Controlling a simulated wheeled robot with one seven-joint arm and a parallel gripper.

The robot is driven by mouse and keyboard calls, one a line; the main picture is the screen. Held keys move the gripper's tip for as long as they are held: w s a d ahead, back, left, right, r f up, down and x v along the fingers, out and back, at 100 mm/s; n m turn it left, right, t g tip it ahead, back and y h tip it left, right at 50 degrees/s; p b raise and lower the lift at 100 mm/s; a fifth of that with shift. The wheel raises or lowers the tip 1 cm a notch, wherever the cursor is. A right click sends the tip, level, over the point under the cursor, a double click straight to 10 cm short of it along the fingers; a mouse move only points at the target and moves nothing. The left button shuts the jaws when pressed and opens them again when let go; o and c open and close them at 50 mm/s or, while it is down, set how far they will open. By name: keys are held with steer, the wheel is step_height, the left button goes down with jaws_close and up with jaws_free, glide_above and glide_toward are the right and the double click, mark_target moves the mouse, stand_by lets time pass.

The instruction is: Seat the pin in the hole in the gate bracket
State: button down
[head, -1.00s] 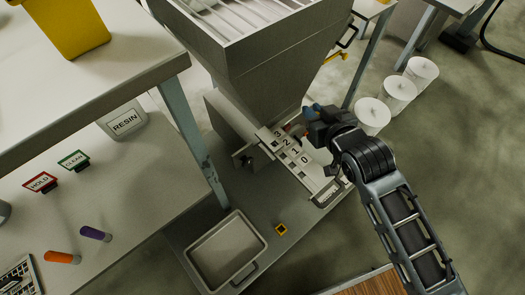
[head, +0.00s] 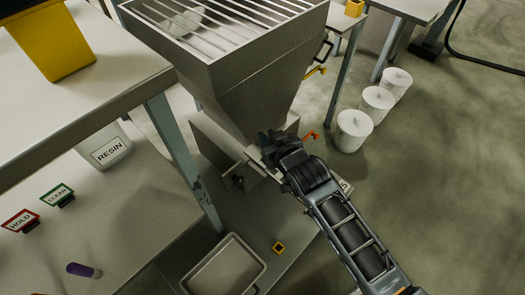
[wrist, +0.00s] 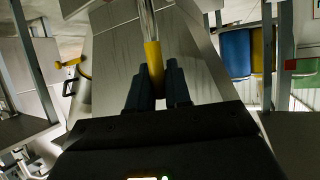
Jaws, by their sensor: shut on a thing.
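My gripper (head: 270,142) is in front of the gate assembly below the grey hopper. In the wrist view its two dark fingers (wrist: 153,85) are shut on the pin (wrist: 153,62). The pin has a yellow grip and a silver shaft pointing away from the fingers. The pin cannot be made out in the head view. The gate bracket (head: 254,156) shows only as a pale edge beside my gripper. My gripper and arm cover the numbered plate and most of the gate. The hole is hidden, and I cannot tell whether the pin's tip touches the bracket.
The hopper (head: 235,85) with its slatted top stands close behind my gripper. An orange handle (head: 312,135) shows just right of it. White drums (head: 354,130) stand on the floor at right. A grey bin (head: 222,268) and a bench post (head: 183,160) are at left.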

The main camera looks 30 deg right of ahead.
steer(key=shift+w+a+f, duration=0.55)
steer(key=shift+a+f, duration=0.1)
steer(key=shift+a, duration=0.05)
steer(key=shift+f+b, duration=0.95)
steer(key=shift+f, duration=0.9)
steer(key=shift+f, duration=0.15)
steer(key=c, duration=1.1)
jaws_free()
steer(key=shift+o, duration=0.2)
